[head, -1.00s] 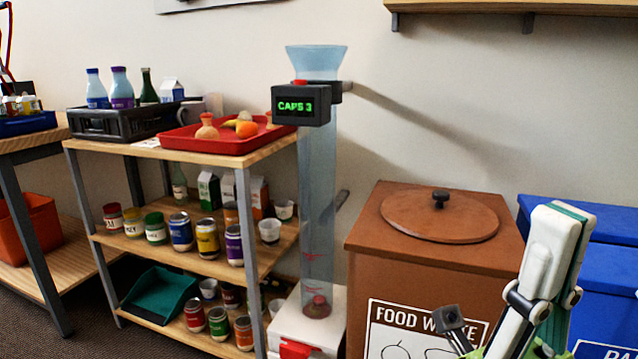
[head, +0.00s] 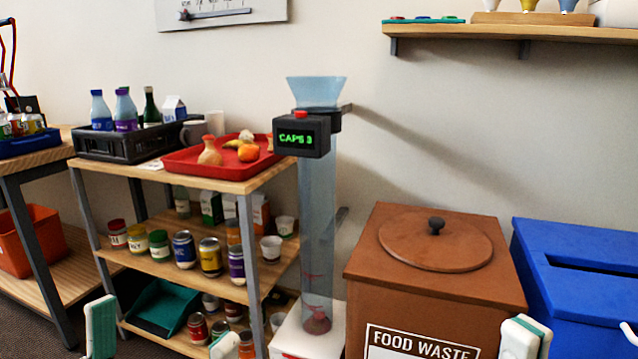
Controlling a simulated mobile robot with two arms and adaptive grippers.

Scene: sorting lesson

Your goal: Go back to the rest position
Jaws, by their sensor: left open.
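My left gripper (head: 162,335) shows at the bottom left as two white and green fingers set well apart, with nothing between them that it holds. It is in front of the lower part of the shelf unit. My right gripper (head: 577,338) shows at the bottom right edge, its two white fingertips apart, in front of the brown food waste bin and the blue bin. Most of both grippers and my arms is below the frame.
A wooden shelf unit (head: 264,185) carries a black crate (head: 98,145), a red tray (head: 190,170) with food, and cans. A clear tube (head: 318,220) with a "CAPS 3" display (head: 300,137) stands beside it. Right are the brown food waste bin (head: 370,310) and blue bin (head: 590,305).

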